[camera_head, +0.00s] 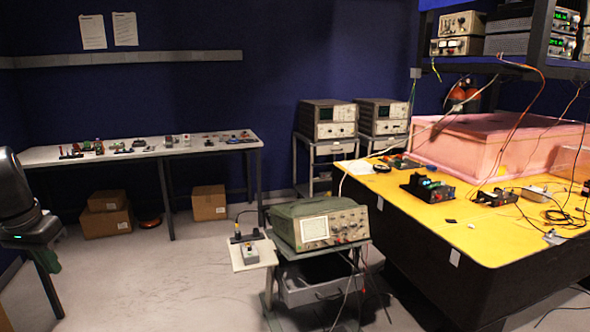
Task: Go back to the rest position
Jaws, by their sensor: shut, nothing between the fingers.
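A dark rounded part of my own arm (18,200) with a small green light stands at the left edge of the head view. The fingers of my gripper cannot be made out in this view. No object is seen held by the arm.
A long white table (200,148) with several small items stands along the blue wall, partly behind my arm. Cardboard boxes (209,203) lie beneath it. A cart with a green oscilloscope (318,226) stands at centre. A yellow bench (435,215) with a pink foam box (490,140) fills the right. Grey floor (170,280) is open between.

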